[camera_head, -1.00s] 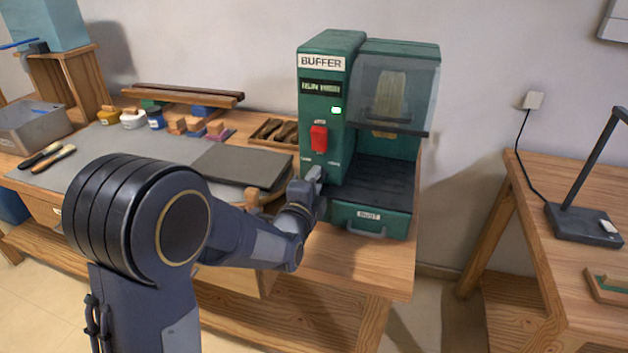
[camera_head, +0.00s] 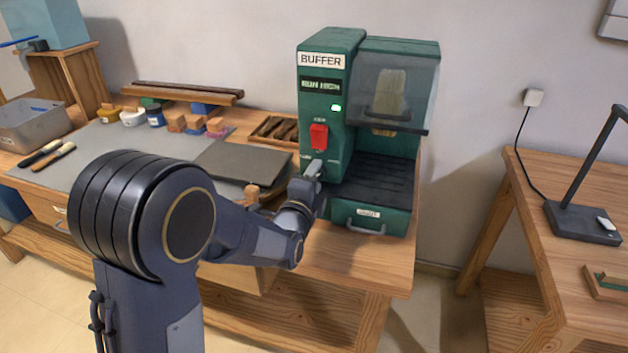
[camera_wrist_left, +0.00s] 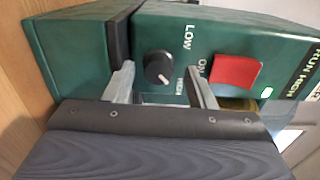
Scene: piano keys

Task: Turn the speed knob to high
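The green BUFFER machine (camera_head: 325,100) stands on the wooden bench. Its round black speed knob (camera_wrist_left: 159,68) sits between the LOW and HIGH labels in the left wrist view, and its pale pointer mark appears turned toward HIGH. In the head view my gripper hides the knob. My left gripper (camera_wrist_left: 160,86) is open, with one finger on each side of the knob and visible gaps to it. In the head view the left gripper (camera_head: 313,170) is at the machine's lower front. The display (camera_wrist_left: 303,73) reads RUN HIGH. My right gripper is out of view.
A red switch (camera_wrist_left: 234,71) sits beside the knob, close to one finger. The dust drawer (camera_head: 369,215) is below the machine's black tray. A dark board (camera_head: 243,163) and wooden blocks lie to the left. A second table stands at right.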

